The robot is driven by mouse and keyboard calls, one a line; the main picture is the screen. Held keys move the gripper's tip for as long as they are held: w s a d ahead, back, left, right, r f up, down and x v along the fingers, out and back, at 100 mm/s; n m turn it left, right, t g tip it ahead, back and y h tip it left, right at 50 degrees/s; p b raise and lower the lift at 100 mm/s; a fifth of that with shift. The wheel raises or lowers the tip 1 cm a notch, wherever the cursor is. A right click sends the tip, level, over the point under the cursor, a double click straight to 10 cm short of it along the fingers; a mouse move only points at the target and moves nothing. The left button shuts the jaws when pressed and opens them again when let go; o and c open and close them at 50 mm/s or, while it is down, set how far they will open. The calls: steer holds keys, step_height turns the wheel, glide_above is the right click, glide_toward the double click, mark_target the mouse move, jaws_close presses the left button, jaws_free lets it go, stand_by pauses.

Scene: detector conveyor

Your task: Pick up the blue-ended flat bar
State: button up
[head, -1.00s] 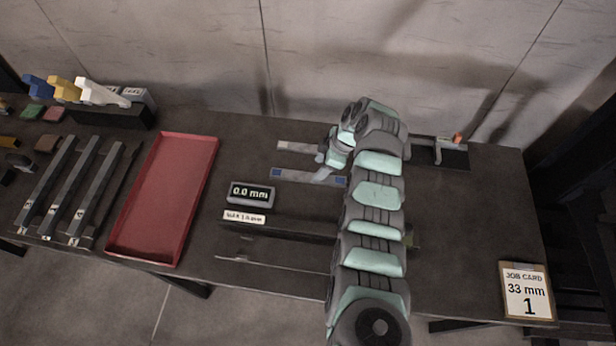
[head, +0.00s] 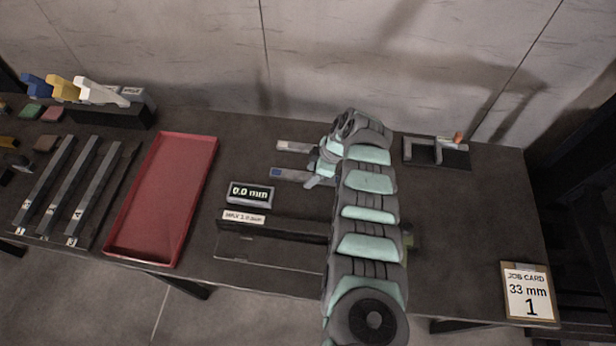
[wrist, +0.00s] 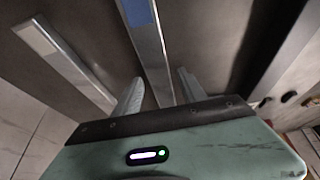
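The blue-ended flat bar (head: 291,175) lies on the table, grey with a blue left end. Its right part is hidden behind my arm. In the wrist view the bar (wrist: 152,55) runs from the top edge down between my two fingers, its blue patch at the top. My gripper (wrist: 160,88) is open, with one finger on each side of the bar and visible gaps. In the head view my gripper (head: 317,178) is at the bar's middle. I cannot tell how high the fingertips are above the table.
A pale-ended bar (head: 297,147) lies behind the blue-ended one. A 0.0 mm display (head: 250,194) and a long dark fixture (head: 270,228) are in front. A red tray (head: 118,240) and several long grey bars stand left. A dark bracket fixture (head: 421,155) is at back right.

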jaws_close()
stand_by(0.3)
stand_by(0.8)
